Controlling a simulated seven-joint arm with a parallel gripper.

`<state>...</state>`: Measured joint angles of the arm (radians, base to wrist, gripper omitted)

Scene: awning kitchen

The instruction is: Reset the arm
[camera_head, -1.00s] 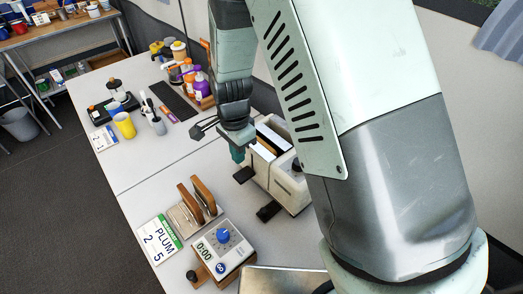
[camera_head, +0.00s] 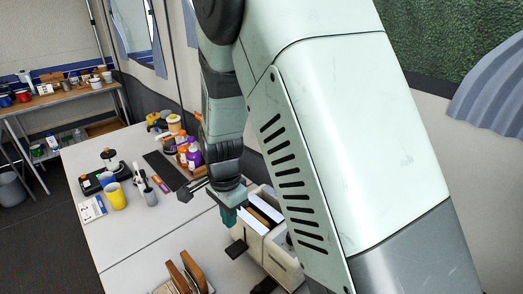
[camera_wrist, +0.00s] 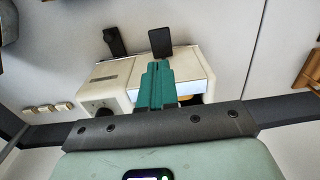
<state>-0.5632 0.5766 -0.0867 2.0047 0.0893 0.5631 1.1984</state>
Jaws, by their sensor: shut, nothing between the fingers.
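I cannot tell the exact gap between the fingertips and the toaster. My arm hides part of the toaster's right side in the head view.
Black levers (camera_head: 236,249) stick out from the toaster. Wooden-sided racks (camera_head: 184,276) stand at the bottom edge. A yellow cup (camera_head: 117,196), a purple bottle (camera_head: 194,157) and a dark mat (camera_head: 166,170) lie farther back. The white table between them is mostly clear.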

